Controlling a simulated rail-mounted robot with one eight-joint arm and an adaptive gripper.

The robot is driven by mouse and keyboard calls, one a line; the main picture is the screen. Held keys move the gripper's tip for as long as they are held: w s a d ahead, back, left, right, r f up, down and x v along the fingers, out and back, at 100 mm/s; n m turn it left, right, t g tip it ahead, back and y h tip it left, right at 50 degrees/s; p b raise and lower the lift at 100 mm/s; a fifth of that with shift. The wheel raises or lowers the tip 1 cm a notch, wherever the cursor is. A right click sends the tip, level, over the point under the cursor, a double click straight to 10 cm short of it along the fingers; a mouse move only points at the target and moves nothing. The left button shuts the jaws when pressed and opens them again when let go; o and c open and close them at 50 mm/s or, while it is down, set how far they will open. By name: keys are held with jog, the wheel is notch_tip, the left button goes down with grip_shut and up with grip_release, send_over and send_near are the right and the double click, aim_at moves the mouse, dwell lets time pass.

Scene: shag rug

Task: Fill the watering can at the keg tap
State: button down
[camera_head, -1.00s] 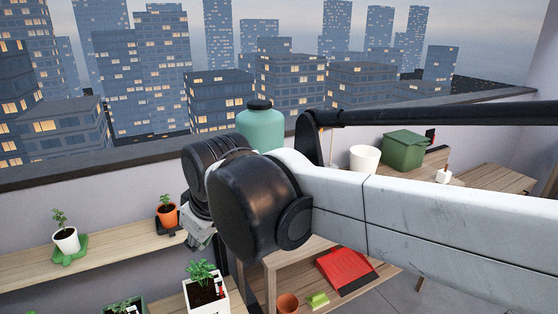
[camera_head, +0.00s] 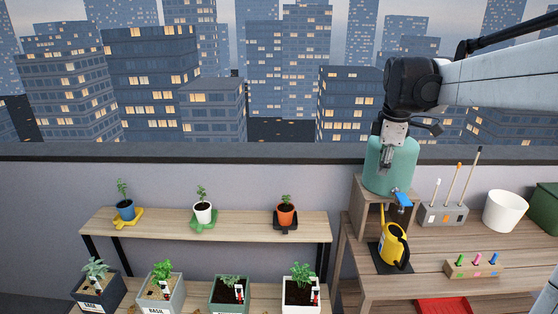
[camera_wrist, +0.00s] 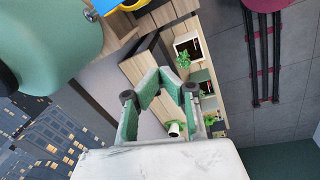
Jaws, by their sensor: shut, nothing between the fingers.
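The teal keg (camera_head: 402,165) stands on a wooden stand at the right. Its tap has a blue handle (camera_head: 403,199) on the front. The yellow watering can (camera_head: 393,246) stands upright on a dark mat (camera_head: 378,262) below the tap, with its black handle at the right and its spout up at the left. My gripper (camera_head: 386,164) points down in front of the keg, above the tap, shut and empty. In the wrist view, my gripper's fingers (camera_wrist: 160,76) are close together, with the keg (camera_wrist: 45,45) at the left and the blue handle (camera_wrist: 103,5) at the top edge.
A holder with tall sticks (camera_head: 443,214), a white pot (camera_head: 504,211) and a block with colored pegs (camera_head: 472,267) stand right of the can. Shelves with potted plants (camera_head: 205,225) fill the left. The low parapet (camera_head: 200,152) runs behind. The space above the shelves is clear.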

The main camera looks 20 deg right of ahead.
aim_at(407, 202)
jog(key=w+d+n+g+p, duration=0.1)
jog(key=w+d+n+p, duration=0.1)
jog(key=d, duration=1.1)
jog(key=shift+d+r+n+g+y+p, duration=0.25)
jog(key=shift+r+n+y+p, duration=0.2)
jog(key=shift+n, duration=0.25)
notch_tip(407, 202, down, 14)
jog(key=shift+p, duration=0.55)
